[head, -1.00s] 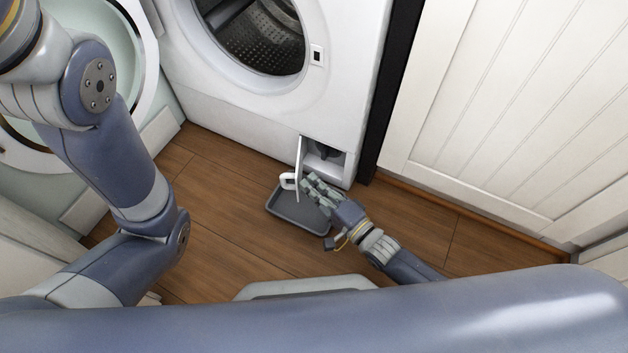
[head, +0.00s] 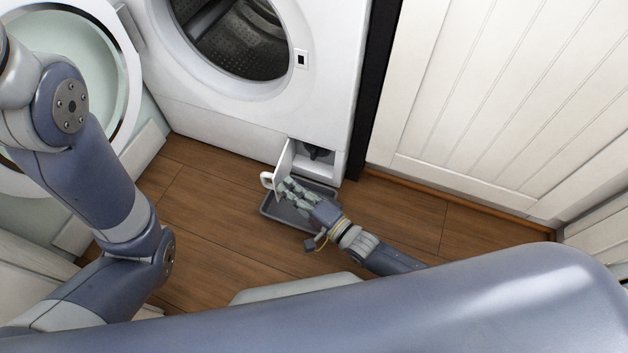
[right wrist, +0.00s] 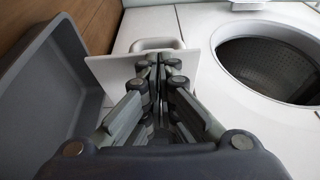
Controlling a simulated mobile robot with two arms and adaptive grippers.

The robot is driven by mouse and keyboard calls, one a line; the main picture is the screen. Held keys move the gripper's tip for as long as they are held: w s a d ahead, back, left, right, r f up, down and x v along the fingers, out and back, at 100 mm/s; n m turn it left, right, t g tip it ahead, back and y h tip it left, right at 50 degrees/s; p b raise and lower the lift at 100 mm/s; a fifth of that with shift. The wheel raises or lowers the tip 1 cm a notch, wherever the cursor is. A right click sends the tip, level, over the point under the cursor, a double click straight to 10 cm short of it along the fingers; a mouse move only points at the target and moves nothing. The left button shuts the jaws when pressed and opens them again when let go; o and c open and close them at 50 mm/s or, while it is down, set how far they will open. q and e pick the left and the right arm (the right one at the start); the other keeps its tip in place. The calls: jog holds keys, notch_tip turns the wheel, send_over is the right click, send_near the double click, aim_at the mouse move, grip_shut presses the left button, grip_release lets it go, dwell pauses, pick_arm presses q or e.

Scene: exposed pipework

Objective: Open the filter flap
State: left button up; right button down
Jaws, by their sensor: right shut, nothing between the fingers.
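The white filter flap (head: 283,166) at the bottom right of the washing machine (head: 225,113) stands open, swung out on its left side. Its white handle (head: 267,181) sticks out to the left. The opening behind it shows a dark filter (head: 318,153). My right gripper (head: 284,188) is shut and empty at the flap's inner side. In the right wrist view the shut fingers (right wrist: 159,65) are in front of the flap (right wrist: 190,68), with the handle (right wrist: 157,44) beyond; I cannot tell if they touch. My left gripper is out of view.
A grey tray (head: 276,210) lies on the wooden floor below the flap, partly under my right gripper. White panelled doors (head: 480,100) stand to the right. Another round-doored machine (head: 134,75) is at the left. The floor in front is mostly clear.

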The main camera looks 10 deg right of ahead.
jog(key=v, duration=0.7)
jog(key=shift+s+d, duration=0.15)
jog(key=shift+s, duration=0.1)
